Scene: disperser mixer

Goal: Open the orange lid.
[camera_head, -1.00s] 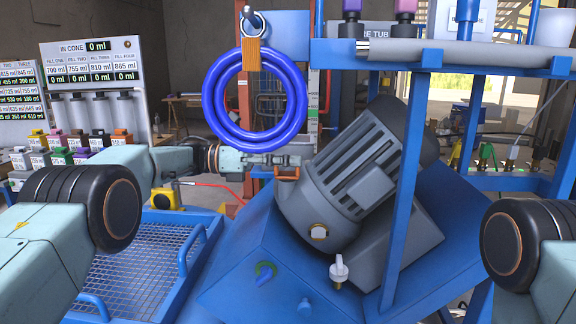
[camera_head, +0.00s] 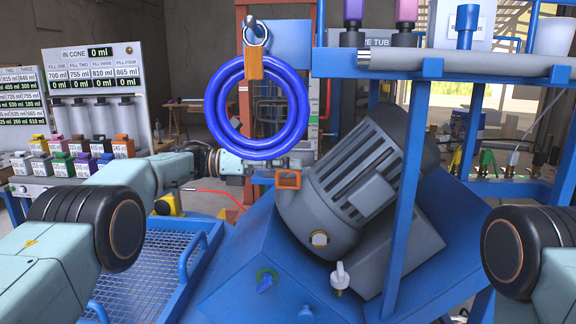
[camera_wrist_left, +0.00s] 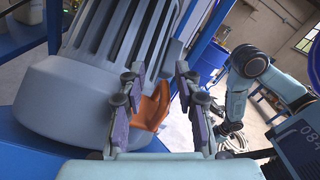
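The orange lid (camera_head: 288,180) is a small handle-like piece beside the grey motor (camera_head: 352,180). My left gripper (camera_head: 286,162) is just above and behind it in the head view. In the left wrist view the gripper (camera_wrist_left: 158,100) is open, with its two dark fingers apart. The orange lid (camera_wrist_left: 152,108) shows between and beyond those fingers, next to the grey motor housing. Whether a finger touches it I cannot tell. My right arm (camera_head: 510,250) enters at the right edge of the head view. Its gripper end is small and unclear in the left wrist view.
A blue coiled ring (camera_head: 258,149) hangs just above my left gripper. A blue frame post (camera_head: 408,190) stands in front of the motor. A blue mesh tray (camera_head: 135,270) lies at lower left. A white valve knob (camera_head: 340,278) sits below the motor.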

